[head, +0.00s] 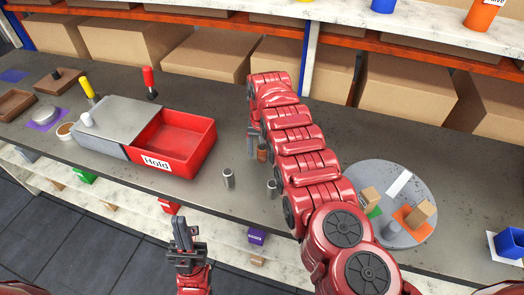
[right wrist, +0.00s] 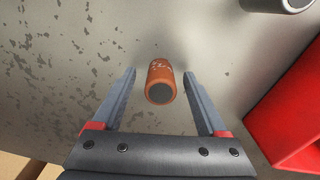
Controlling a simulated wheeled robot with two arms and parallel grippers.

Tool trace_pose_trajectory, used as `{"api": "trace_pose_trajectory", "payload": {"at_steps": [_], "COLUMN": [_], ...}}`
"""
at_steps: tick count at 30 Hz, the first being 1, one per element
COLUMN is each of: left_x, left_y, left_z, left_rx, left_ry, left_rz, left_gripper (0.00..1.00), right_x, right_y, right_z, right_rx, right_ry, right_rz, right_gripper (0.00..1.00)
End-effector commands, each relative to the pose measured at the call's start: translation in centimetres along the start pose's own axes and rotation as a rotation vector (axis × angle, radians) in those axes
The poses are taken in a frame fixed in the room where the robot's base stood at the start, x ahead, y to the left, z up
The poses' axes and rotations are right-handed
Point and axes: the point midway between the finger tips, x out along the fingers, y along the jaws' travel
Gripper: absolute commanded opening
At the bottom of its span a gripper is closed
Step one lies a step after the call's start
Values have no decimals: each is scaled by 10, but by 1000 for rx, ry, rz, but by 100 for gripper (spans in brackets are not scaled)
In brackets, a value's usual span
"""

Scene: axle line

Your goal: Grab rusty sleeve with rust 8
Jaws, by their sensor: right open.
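A rusty orange-brown sleeve (head: 262,153) stands on the grey bench beside my right gripper (head: 253,138). In the right wrist view the rusty sleeve (right wrist: 160,82) lies between the two spread fingers, a little beyond their tips, and touches neither. It shows a dark round end and pale marks that I cannot read. My right gripper (right wrist: 165,80) is open and empty. My left gripper (head: 182,232) points up in front of the bench edge, away from the sleeve, with nothing visible in it; its finger gap is unclear.
Two grey sleeves (head: 228,179) (head: 272,189) stand near the bench's front edge. A red tray labelled Hold (head: 190,162) is left of them. A round grey plate (head: 365,172) with small blocks is on the right. Cardboard boxes (head: 212,55) line the back.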

Motion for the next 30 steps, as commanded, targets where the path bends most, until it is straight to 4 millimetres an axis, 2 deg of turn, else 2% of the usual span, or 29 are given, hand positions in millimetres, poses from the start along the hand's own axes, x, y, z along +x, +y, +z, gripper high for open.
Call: {"api": "trace_pose_trajectory", "payload": {"at_steps": [7, 8, 20, 30], "left_x": [0, 0, 0, 0], "left_y": [0, 0, 0, 0], "left_z": [0, 0, 0, 0], "left_rx": [0, 0, 0, 0], "left_ry": [0, 0, 0, 0], "left_rz": [0, 0, 0, 0], "left_gripper": [0, 0, 0, 0], "right_x": [5, 5, 5, 4], "right_y": [-1, -1, -1, -1], "right_z": [0, 0, 0, 0], "right_rx": [-2, -2, -1, -1], "right_ry": [1, 1, 1, 1], "right_rz": [-2, -2, -2, -1], "right_gripper": [76, 72, 0, 0]}}
